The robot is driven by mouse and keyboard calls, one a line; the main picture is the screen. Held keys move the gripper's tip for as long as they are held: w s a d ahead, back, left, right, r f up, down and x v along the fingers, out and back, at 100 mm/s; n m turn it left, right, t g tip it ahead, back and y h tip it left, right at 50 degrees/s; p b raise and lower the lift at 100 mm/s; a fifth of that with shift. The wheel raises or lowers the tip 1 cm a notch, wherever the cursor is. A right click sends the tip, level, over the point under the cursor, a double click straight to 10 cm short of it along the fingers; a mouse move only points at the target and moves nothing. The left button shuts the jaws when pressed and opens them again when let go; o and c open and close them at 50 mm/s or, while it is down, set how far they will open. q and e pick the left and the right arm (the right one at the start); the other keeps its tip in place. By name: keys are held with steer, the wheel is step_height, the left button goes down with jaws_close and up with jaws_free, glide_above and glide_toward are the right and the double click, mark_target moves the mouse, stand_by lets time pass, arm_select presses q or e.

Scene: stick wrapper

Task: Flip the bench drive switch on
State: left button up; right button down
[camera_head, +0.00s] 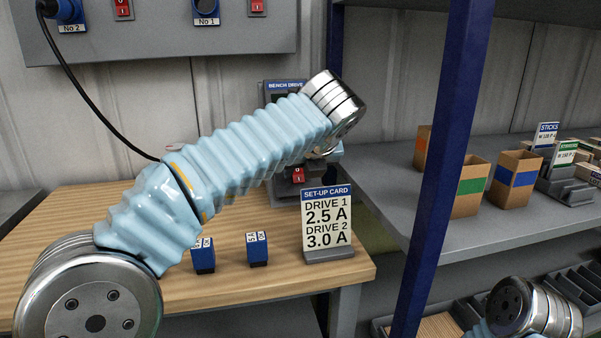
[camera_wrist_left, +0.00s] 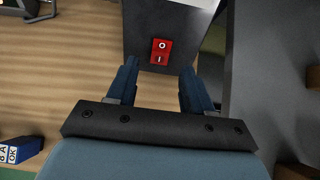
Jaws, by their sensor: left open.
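The bench drive (camera_head: 283,86) is a dark box with a blue label at the back of the wooden bench, mostly hidden behind my left arm. Its red switch (camera_head: 298,174) shows just below the arm, and also in the left wrist view (camera_wrist_left: 161,51), with a circle mark and a bar mark. I cannot tell which way the switch is set. My left gripper (camera_wrist_left: 159,84) is open and empty, its two blue fingers on either side of the line to the switch and apart from it. In the head view my arm mostly hides this gripper. My right gripper is out of view.
A set-up card (camera_head: 327,220) stands at the bench's front right corner. Two blue blocks (camera_head: 204,256) (camera_head: 257,249) stand left of it. A blue post (camera_head: 440,180) separates the bench from a grey shelf (camera_head: 400,190) with cartons. A wall panel (camera_head: 160,35) holds other red switches.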

mark_target(299, 177)
arm_select(q)
steer(key=shift+x, duration=1.7)
steer(key=shift+c, duration=0.3)
